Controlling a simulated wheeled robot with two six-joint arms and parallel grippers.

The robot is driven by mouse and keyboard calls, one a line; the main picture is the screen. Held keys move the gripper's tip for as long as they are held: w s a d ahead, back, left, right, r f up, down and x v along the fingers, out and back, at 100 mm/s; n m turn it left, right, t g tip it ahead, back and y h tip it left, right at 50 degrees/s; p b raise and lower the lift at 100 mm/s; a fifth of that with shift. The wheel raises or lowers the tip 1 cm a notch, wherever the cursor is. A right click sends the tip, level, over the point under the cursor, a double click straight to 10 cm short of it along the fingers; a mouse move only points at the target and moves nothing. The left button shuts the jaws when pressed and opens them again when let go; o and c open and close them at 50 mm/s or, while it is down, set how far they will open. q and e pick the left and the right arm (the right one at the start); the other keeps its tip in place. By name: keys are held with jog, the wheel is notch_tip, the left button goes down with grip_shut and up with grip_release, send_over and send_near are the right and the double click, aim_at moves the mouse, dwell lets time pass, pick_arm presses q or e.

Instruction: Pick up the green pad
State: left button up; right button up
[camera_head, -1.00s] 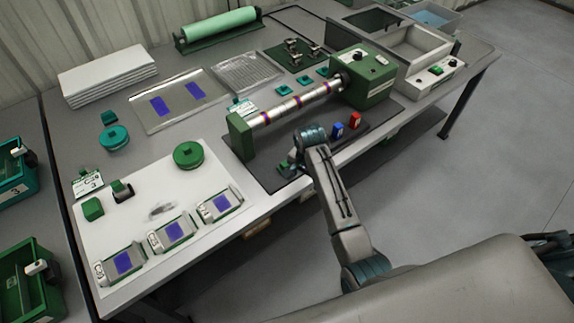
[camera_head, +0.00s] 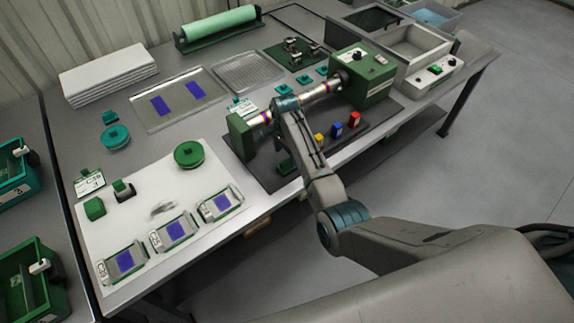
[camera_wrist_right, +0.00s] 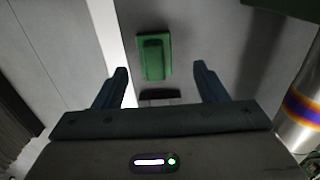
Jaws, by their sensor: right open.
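The green pad (camera_wrist_right: 153,57), a flat rectangle with a raised darker grip, lies on the grey mat. In the wrist view it is just ahead of my right gripper (camera_wrist_right: 161,80), roughly in line with the gap between the fingers and apart from them. The right gripper is open and empty. In the head view the pad (camera_head: 287,167) shows near the mat's front edge, left of my right arm. My left gripper is not in view.
The banded roller (camera_head: 320,92) with green end stands lies close to my right wrist. Yellow (camera_head: 319,139), blue (camera_head: 337,130) and red (camera_head: 355,118) pads stand along the mat's front edge. A white sheet (camera_head: 150,225) with blue-marked frames lies to the left.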

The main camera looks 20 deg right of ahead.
aim_at(287, 162)
jog(key=shift+s+f+p, duration=0.15)
jog(key=shift+f+p, duration=0.15)
jog(key=shift+f, duration=0.15)
jog(key=f, duration=0.1)
jog(key=f+p, duration=0.1)
jog(key=f, duration=0.1)
jog(key=shift+s+d+f, duration=0.2)
jog(key=shift+f, duration=0.45)
jog(key=c, duration=1.1)
